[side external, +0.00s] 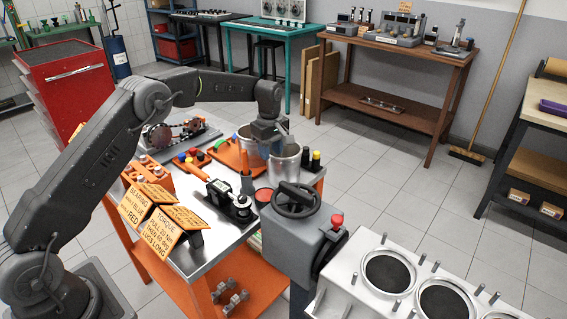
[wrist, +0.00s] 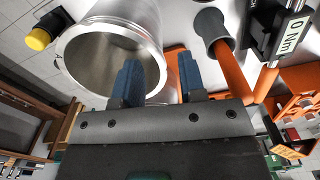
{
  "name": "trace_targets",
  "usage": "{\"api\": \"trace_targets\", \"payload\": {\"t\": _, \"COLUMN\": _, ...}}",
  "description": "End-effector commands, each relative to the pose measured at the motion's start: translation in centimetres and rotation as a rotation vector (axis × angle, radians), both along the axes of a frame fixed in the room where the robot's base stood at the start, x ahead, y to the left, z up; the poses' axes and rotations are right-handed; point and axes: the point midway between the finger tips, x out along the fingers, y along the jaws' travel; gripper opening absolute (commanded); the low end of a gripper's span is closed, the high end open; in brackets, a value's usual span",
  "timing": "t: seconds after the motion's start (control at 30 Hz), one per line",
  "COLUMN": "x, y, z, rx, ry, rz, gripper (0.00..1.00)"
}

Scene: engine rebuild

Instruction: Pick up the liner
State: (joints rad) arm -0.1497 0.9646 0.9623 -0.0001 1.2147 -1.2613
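The liner (wrist: 148,22) is a shiny silver hollow cylinder, open at its end, filling the upper left of the wrist view. In the side external view the liner (side external: 289,164) stands upright on the metal-topped bench, partly hidden behind my gripper (side external: 267,146). In the wrist view my gripper (wrist: 158,82) is open with two blue-grey fingers. The left finger overlaps the liner's opening and the right finger is outside its wall, so the near wall appears between them. I cannot tell whether either finger touches it.
An orange-handled tool (side external: 246,172) stands close beside the liner. Black bottles with coloured caps (side external: 310,160) are just to its right. Free floor lies to the right.

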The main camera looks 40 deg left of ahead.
Motion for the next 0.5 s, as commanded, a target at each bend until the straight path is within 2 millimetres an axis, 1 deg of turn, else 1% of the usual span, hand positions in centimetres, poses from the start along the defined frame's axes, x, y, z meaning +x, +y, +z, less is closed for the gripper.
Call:
{"api": "trace_targets", "payload": {"t": 0.17, "x": 0.1, "y": 0.1, "z": -1.2, "rx": -0.001, "ry": 0.003, "rz": 0.0, "gripper": 0.38}}
{"api": "trace_targets", "payload": {"t": 0.4, "x": 0.2, "y": 0.2, "z": -4.7, "rx": -0.001, "ry": 0.003, "rz": -0.001, "gripper": 0.38}}
{"api": "trace_targets", "payload": {"t": 0.5, "x": 0.3, "y": 0.2, "z": -5.2, "rx": 0.0, "ry": 0.0, "rz": -0.001, "gripper": 0.38}}
